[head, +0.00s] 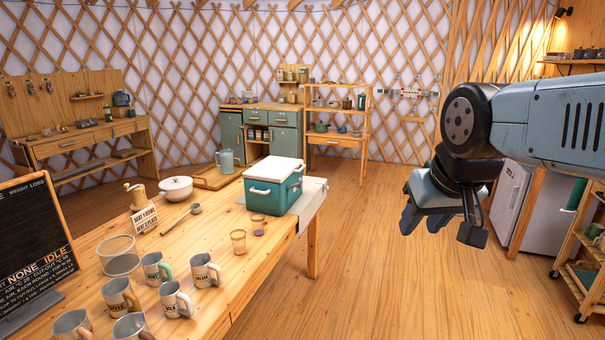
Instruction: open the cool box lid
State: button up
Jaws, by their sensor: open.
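The cool box (274,192) is teal with a white lid (275,170) that lies flat and shut on top. A white handle shows on the front of the lid, and another on the box's side. My gripper (428,225) hangs in the air to the right of the table, well apart from the cool box. Its fingers point down and to the left; it is open and I see nothing between them.
A dark board (35,245) stands at left. The floor (400,290) right of the table is clear. A wheeled cart (583,275) stands at right.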

aim_at(274, 169)
jog(key=k, duration=0.6)
jog(key=z, duration=0.4)
jog(key=i, duration=1.5)
jog(key=u, duration=0.65)
jog(key=k, duration=0.75)
jog(key=u, duration=0.15)
jog(key=i, duration=0.85)
jog(key=z, duration=0.05)
